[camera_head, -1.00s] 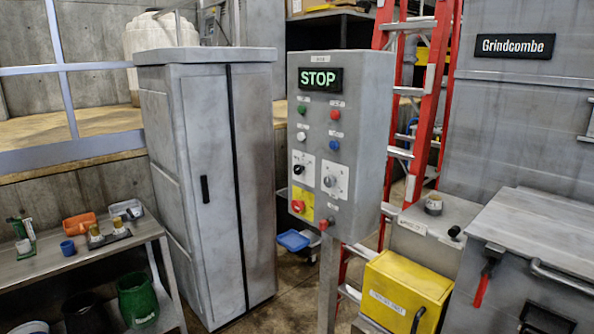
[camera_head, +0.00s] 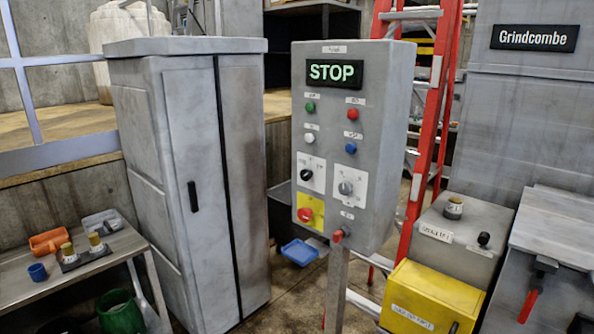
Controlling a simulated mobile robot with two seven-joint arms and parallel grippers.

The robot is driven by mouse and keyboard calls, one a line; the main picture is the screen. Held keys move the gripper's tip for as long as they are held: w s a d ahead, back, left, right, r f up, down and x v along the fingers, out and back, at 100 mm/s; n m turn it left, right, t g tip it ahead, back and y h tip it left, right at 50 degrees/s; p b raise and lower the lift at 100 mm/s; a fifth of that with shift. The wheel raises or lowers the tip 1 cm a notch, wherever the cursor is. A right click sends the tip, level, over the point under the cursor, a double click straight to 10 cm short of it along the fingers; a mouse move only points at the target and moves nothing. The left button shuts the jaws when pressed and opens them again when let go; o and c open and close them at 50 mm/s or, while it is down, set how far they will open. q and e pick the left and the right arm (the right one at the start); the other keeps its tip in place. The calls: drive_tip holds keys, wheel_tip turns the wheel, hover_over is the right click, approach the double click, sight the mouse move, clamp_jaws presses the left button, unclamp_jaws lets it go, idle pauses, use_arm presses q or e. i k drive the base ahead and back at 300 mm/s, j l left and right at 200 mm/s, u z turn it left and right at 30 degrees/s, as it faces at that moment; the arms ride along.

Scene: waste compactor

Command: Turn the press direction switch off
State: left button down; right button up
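The grey control panel (camera_head: 384,137) stands on a post near the middle of the view, with a lit green STOP display at its top. Two rotary switches sit side by side below the buttons: a black-knobbed switch (camera_head: 306,175) on a white plate at left and a grey-knobbed switch (camera_head: 345,188) on a larger white plate at right. Their labels are too small to read, so I cannot tell which is the press direction switch. Neither of my grippers is in view.
A tall grey cabinet (camera_head: 165,130) stands left of the panel. A red ladder (camera_head: 437,95) is behind it. A yellow box (camera_head: 425,300) and a grey machine (camera_head: 560,240) are at right. A metal table (camera_head: 100,262) with small items is at lower left. A blue tray (camera_head: 299,252) lies behind the post.

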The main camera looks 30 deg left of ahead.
sight(306, 174)
drive_tip(key=i+j+z, duration=0.15)
drive_tip(key=j, duration=0.95)
drive_tip(key=j+z, duration=0.1)
drive_tip(key=j, duration=1)
